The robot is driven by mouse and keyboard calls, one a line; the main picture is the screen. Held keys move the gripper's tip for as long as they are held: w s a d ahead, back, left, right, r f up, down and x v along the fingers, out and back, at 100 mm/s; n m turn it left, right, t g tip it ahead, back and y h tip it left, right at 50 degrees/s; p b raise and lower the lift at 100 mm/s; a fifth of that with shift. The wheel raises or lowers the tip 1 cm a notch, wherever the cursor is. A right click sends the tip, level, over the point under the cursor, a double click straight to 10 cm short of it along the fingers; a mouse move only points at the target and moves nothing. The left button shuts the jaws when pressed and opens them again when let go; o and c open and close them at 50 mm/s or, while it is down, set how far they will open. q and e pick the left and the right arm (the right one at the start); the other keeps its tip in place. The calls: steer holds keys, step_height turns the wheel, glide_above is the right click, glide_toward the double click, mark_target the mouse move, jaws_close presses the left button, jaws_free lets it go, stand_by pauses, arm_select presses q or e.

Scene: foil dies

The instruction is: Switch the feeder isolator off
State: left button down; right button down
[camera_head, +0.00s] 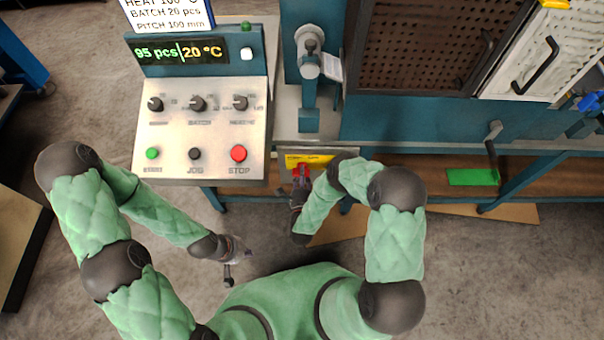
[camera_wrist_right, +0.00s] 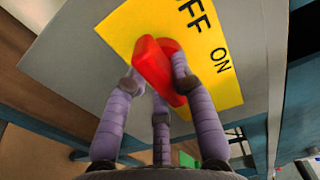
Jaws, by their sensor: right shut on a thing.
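The feeder isolator has a yellow plate (camera_head: 318,159) and a red handle (camera_head: 303,170) on a grey box, low on the machine's front, right of the control panel. In the right wrist view the yellow plate (camera_wrist_right: 222,62) reads OFF at the top and ON at its right side. The red handle (camera_wrist_right: 152,62) lies slanted between my fingers; which label it points at I cannot tell. My right gripper (camera_wrist_right: 155,78) is shut on it, with fingers on both sides; the head view shows that gripper (camera_head: 300,184) too. My left gripper (camera_head: 234,250) hangs over the floor, away from everything.
The control panel (camera_head: 190,116) carries knobs and a green, a black and a red button; its display (camera_head: 180,52) reads 95 pcs, 20 °C. A lever (camera_head: 491,138) and perforated doors (camera_head: 430,50) are at the right. The floor below my left gripper is clear.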

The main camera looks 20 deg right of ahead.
stand_by(0.5)
steer(key=c, duration=1)
jaws_free()
steer(key=shift+c, duration=0.2)
steer(key=v, duration=1.2)
